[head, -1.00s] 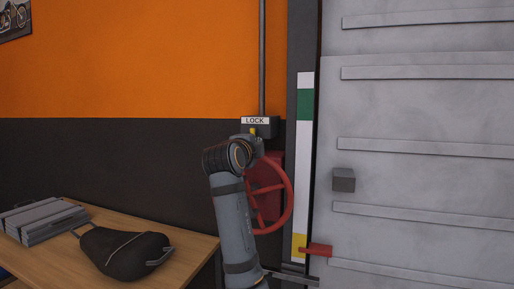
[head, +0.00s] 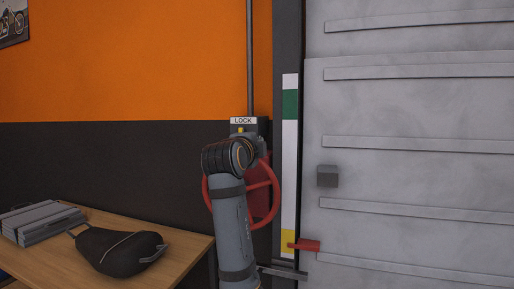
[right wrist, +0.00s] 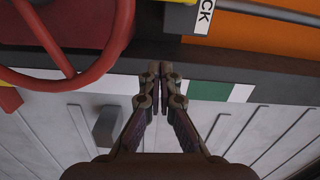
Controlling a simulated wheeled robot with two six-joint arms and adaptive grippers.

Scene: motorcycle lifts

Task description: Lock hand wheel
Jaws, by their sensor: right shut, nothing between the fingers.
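The red hand wheel (head: 276,200) is on the wall, partly hidden behind my right arm in the head view. Its rim and a spoke (right wrist: 112,50) fill the upper left of the right wrist view. Above it is a dark box with a white LOCK label (head: 243,120) and a small yellow part (head: 240,130). The label also shows at the top of the right wrist view (right wrist: 203,15). My right gripper (right wrist: 166,72) is shut and empty, beside the wheel rim and apart from it in that view. In the head view its fingers are hidden. My left gripper is not in view.
A white strip with green and yellow bands (head: 290,150) stands right of the wheel, with a red pointer (head: 304,245) at the yellow band. A ribbed grey panel (head: 400,180) lies beyond.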

